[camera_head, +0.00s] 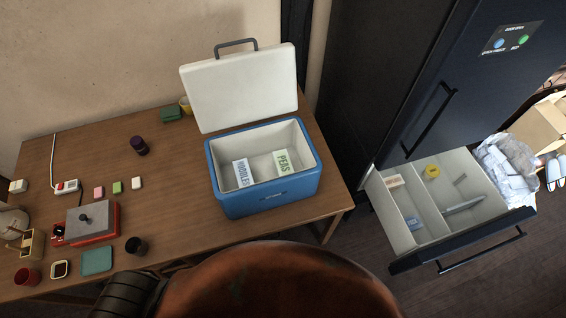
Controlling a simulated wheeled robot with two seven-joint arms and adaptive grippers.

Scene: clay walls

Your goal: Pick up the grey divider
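An open pull-out drawer (408,246) under the dark fridge has pale compartments. A thin grey flat piece (463,206), which looks like the grey divider, lies tilted at the drawer's right front. A smaller grey piece (460,180) is behind it; I cannot tell exactly what it is. A pale fixed-looking wall (408,203) splits off the drawer's left compartment. Neither of my grippers shows in the head view.
A blue cooler (265,204) with its lid open stands on the wooden table (170,200), holding two boxes. The drawer also holds a yellow round item (432,171) and small packs.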

